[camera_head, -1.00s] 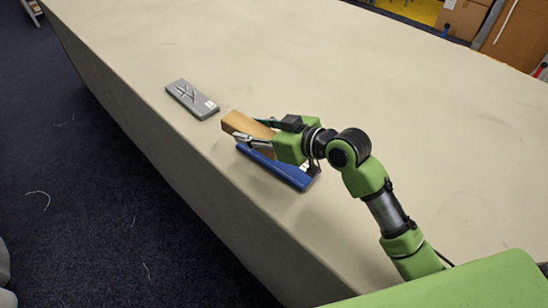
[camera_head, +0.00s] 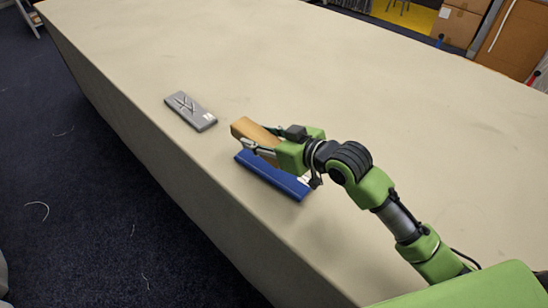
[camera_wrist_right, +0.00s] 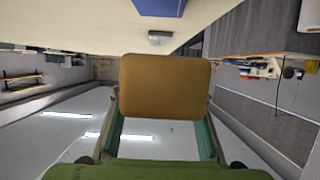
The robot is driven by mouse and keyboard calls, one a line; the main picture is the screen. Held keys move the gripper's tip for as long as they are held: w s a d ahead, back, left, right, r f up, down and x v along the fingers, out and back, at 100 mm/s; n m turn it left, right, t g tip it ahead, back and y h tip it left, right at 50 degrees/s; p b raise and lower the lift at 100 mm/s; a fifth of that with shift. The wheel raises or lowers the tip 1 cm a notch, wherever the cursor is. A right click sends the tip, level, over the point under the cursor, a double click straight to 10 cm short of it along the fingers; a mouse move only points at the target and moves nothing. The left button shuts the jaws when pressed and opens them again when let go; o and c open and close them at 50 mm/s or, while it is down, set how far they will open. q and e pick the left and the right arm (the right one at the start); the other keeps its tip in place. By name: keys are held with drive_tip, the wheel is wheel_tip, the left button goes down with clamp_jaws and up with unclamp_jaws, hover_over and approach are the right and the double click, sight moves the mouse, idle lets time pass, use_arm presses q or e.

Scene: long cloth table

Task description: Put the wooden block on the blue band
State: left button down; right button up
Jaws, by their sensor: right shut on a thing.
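The wooden block (camera_head: 246,129) is light brown and is held in my right gripper (camera_head: 262,141), which is shut on it. In the right wrist view the block (camera_wrist_right: 165,98) fills the space between the two fingers. The blue band (camera_head: 270,178) lies on the table near its front-left edge. In the head view the block and gripper overlap the band's far side, and the block looks raised above the table. The band also shows at the top of the right wrist view (camera_wrist_right: 160,7), apart from the block. My left gripper is not in view.
A grey flat case (camera_head: 190,111) with metallic marks lies on the table (camera_head: 330,80) left of the block. The table's long edge runs close beside the band, with dark carpet below. The table beyond and to the right is clear.

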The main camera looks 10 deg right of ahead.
sight(273, 169)
drive_tip(key=d+f, duration=0.1)
drive_tip(key=s+d+f, duration=0.1)
drive_tip(key=f, duration=0.1)
drive_tip(key=shift+s+d+f, duration=0.2)
drive_tip(key=shift+f, duration=0.1)
drive_tip(key=f, duration=0.2)
drive_tip(key=f+p, duration=0.1)
drive_tip(key=shift+s+d, duration=0.2)
drive_tip(key=shift+d, duration=0.05)
drive_tip(key=shift+f, duration=0.35)
drive_tip(key=o, duration=1.4)
